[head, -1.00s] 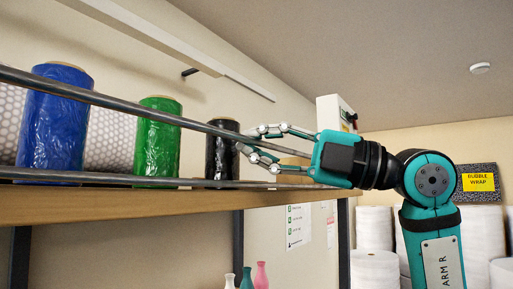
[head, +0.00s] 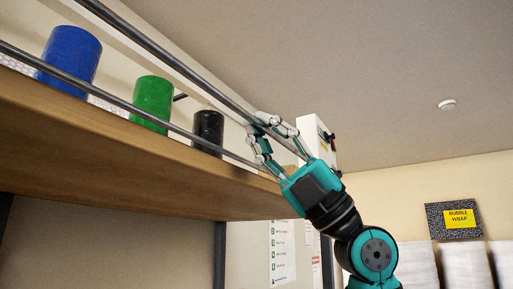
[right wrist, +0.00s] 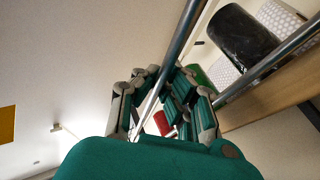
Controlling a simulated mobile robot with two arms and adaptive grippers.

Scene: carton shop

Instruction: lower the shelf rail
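The shelf rail (head: 190,64), a long grey metal bar, runs slanting above the wooden shelf. It also shows in the right wrist view (right wrist: 182,38). My right gripper (head: 259,128) is at the rail's right part, with its fingers on both sides of the bar and shut around it. In the right wrist view the bar passes between the fingers (right wrist: 166,78). A second, lower bar (head: 120,103) runs along the shelf's front edge, below the gripped one. My left gripper is not in view.
Blue (head: 70,60), green (head: 152,101) and black (head: 208,130) rolls stand on the shelf (head: 110,150) behind the lower bar. A white box (head: 316,138) is on the wall beyond my gripper. White rolls (head: 463,265) stand at the lower right.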

